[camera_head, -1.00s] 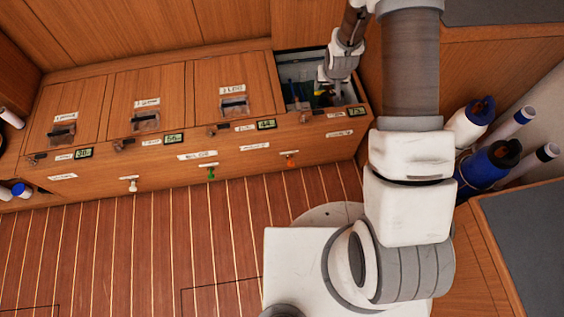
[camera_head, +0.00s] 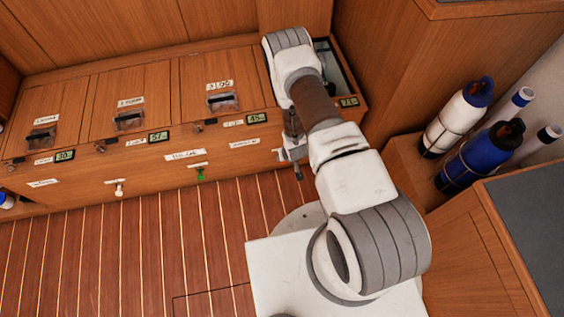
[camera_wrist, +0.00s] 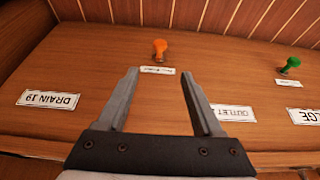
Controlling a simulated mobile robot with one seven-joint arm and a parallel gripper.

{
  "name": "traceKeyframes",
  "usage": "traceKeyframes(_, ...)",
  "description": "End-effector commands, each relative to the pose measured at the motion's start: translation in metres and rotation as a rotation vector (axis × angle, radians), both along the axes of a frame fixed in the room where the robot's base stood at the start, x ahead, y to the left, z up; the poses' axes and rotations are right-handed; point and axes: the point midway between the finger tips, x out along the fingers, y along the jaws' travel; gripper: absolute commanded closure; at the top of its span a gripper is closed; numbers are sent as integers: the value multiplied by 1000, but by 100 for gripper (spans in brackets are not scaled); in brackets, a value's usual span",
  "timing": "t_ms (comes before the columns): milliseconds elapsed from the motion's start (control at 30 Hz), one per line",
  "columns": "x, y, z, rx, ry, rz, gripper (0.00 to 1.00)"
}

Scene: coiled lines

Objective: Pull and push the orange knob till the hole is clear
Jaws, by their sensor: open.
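The orange knob (camera_wrist: 160,47) sticks out of the wooden front panel (camera_wrist: 100,62) in the wrist view, above a small white label. My gripper (camera_wrist: 161,85) is open and empty, its two fingers apart below the knob in that picture. The knob lies beyond the fingertips, roughly in line with the gap between them, and nothing touches it. In the head view my gripper (camera_head: 293,160) is at the panel front, and my arm hides the orange knob. No hole can be made out in either view.
A green knob (camera_wrist: 289,65) is to the right in the wrist view. A white knob (camera_head: 119,187) is further left in the head view. An open compartment (camera_head: 335,70) is behind my arm. Blue and white bottles (camera_head: 478,158) stand at right. The striped floor (camera_head: 140,260) is clear.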

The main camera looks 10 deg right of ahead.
Motion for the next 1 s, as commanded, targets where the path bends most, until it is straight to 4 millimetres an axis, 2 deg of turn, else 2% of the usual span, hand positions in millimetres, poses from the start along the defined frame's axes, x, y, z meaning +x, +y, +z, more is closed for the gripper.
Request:
traceKeyframes(33,3,0,-12,0,1,1,32)
traceKeyframes(300,25,0,-67,0,1,1,32)
traceKeyframes(600,48,0,-123,0,1,0,32)
traceKeyframes(800,58,0,-143,0,2,0,32)
traceKeyframes(1000,61,0,-148,0,2,0,32)
